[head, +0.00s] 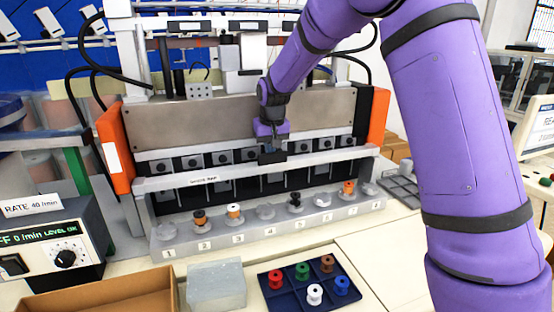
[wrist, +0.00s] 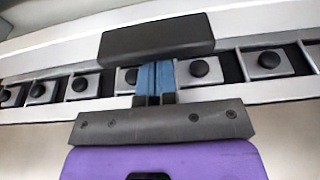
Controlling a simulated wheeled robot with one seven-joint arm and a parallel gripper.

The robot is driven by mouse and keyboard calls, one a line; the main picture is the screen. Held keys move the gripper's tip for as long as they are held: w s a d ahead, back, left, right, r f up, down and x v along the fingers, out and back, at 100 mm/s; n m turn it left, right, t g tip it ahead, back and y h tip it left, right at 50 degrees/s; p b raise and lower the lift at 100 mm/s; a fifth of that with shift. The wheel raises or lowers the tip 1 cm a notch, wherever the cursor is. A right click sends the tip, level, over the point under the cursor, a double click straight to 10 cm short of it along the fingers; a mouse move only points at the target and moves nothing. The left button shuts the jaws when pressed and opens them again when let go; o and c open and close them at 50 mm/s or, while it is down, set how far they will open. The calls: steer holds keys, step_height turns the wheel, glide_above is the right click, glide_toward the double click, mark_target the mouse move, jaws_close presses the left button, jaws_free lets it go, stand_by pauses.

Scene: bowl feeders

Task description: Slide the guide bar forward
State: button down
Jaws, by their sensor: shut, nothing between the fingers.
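The guide bar (head: 330,158) is a long pale bar with a printed label, running across the front of the machine above the numbered stations. A dark handle block (head: 272,157) sits on it near the middle; it also shows in the wrist view (wrist: 157,40). My gripper (head: 272,147) points down just behind the handle. In the wrist view its blue fingers (wrist: 156,72) are shut together with nothing between them, and their tips meet the handle's edge in the picture. I cannot tell whether they touch it. The handle may hide the very tips.
Behind the bar is a row of square blocks with black knobs (wrist: 200,67). In front are a blue spool tray (head: 262,283), a grey block (head: 216,285) and a cardboard box (head: 90,296). Orange end plates (head: 115,150) flank the machine.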

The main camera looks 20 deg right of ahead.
steer(key=s+f, duration=0.1)
steer(key=s, duration=0.8)
steer(key=shift+f, duration=0.35)
stand_by(0.8)
steer(key=shift+w, duration=0.4)
steer(key=w+v, duration=0.2)
steer(key=v, duration=0.7)
steer(key=shift+w+r, duration=0.25)
steer(key=shift+w, duration=0.1)
stand_by(0.3)
